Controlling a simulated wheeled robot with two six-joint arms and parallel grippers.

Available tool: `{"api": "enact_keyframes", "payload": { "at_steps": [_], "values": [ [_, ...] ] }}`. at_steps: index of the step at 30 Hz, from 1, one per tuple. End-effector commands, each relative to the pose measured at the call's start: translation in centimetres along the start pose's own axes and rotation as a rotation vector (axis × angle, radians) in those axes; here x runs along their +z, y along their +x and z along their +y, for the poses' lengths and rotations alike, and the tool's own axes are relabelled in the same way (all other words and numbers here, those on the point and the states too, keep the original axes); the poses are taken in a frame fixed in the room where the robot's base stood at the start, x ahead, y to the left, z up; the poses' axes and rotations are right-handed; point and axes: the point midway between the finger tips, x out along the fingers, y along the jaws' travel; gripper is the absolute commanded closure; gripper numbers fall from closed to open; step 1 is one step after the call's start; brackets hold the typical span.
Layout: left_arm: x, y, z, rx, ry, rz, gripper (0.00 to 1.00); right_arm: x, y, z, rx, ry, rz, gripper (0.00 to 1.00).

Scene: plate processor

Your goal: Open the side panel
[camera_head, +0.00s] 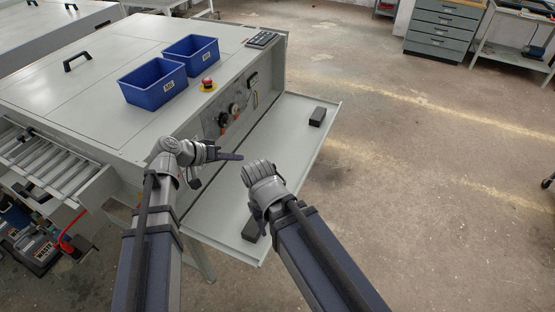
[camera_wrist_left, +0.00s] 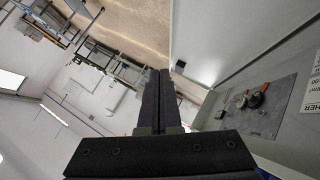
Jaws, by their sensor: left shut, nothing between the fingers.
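The side panel (camera_head: 285,135) is a pale grey flat sheet, folded down from the machine's side and standing out roughly level like a shelf. It has one black block handle (camera_head: 317,116) near its far end and another (camera_head: 251,230) near its close end. The panel also shows in the left wrist view (camera_wrist_left: 225,35). My left gripper (camera_head: 240,156) is shut and empty, above the panel and beside the machine's side; its closed fingers show in the wrist view (camera_wrist_left: 162,75). My right gripper (camera_head: 262,178) is over the panel's near half; its fingers are hidden.
The grey machine (camera_head: 110,50) carries two blue bins (camera_head: 155,92) (camera_head: 191,57), a red emergency button (camera_head: 207,82) and a keypad (camera_head: 262,40). Knobs (camera_head: 228,115) sit on its side. A roller conveyor (camera_head: 50,165) is at left. Floor right of the panel is clear.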

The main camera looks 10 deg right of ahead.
Motion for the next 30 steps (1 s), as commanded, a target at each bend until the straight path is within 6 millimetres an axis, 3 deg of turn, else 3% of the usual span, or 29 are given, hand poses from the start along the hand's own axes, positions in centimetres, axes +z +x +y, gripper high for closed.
{"api": "enact_keyframes", "payload": {
  "at_steps": [7,11,24,30],
  "values": [
    [-0.1,0.1,-0.1,0.002,0.000,0.004,1.00,0.0,0.1,0.0,0.000,0.000,0.000,0.50],
    [0.0,1.2,-0.2,0.002,0.000,0.002,1.00,-0.1,0.9,-0.1,0.000,0.000,0.000,0.50],
    [0.1,10.0,-0.4,0.002,0.002,0.002,1.00,-0.4,6.2,-0.6,0.000,0.000,0.000,0.50],
    [1.8,11.8,-0.2,0.002,0.000,0.003,1.00,-0.5,8.2,-0.8,0.000,0.000,0.000,0.50]
  ]
}}
